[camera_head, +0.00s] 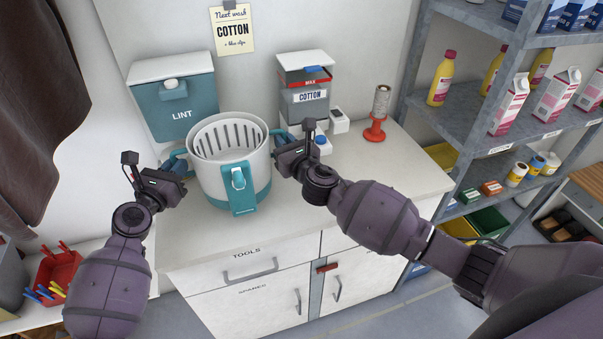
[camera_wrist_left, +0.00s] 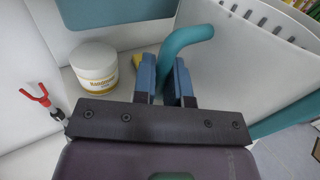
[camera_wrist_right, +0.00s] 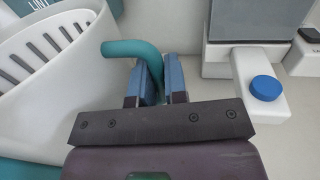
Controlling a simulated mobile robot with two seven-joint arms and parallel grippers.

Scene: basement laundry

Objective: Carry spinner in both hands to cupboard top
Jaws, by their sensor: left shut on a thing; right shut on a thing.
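The spinner (camera_head: 215,178) is a white tub with a teal base, a slotted inner basket, a teal front latch and teal side handles. It is upright over the front left of the cupboard top (camera_head: 345,180); I cannot tell whether its base touches. My left gripper (camera_head: 177,164) is shut on the left handle, which shows in the left wrist view (camera_wrist_left: 192,38). My right gripper (camera_head: 283,138) is shut on the right handle, which shows in the right wrist view (camera_wrist_right: 130,48). The spinner's underside is hidden.
A white jar (camera_wrist_left: 95,65) shows near my left gripper, and a blue-topped block (camera_wrist_right: 265,88) near my right. A red spool stand (camera_head: 376,130) is farther right. The right front top is clear.

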